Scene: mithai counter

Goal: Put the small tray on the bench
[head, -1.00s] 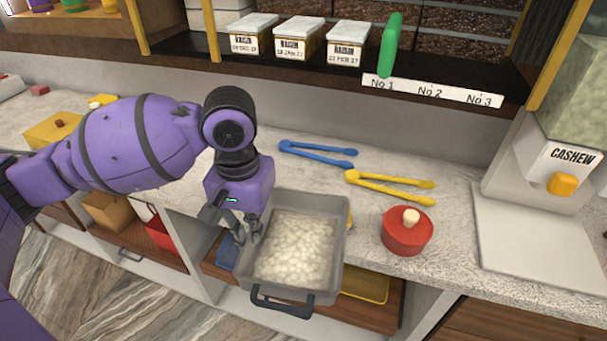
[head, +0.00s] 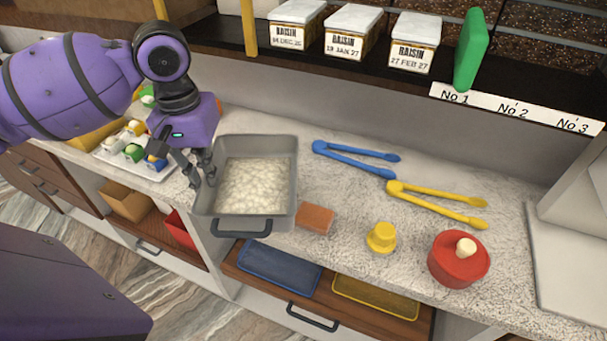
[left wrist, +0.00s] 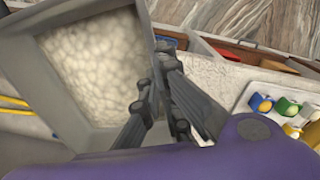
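A small grey tray (head: 285,190) with a dark handle and a pale, lumpy white filling is over the front part of the bench (head: 345,195) in the head view. The left wrist view also shows the tray (left wrist: 75,95). My left gripper (head: 203,172) is at the tray's left wall, with its fingers closed around the rim. In the left wrist view the fingers (left wrist: 165,105) sit on both sides of that wall. Whether the tray's bottom touches the bench cannot be told. My right gripper is not in view.
Blue tongs (head: 355,158), yellow tongs (head: 437,202), a brown block (head: 316,217), a yellow knobbed piece (head: 381,238) and a red lidded pot (head: 458,262) lie to the right. A white tray of small cups (head: 122,172) is on the left. An open drawer holds a blue tray (head: 280,268) and a yellow tray (head: 375,296).

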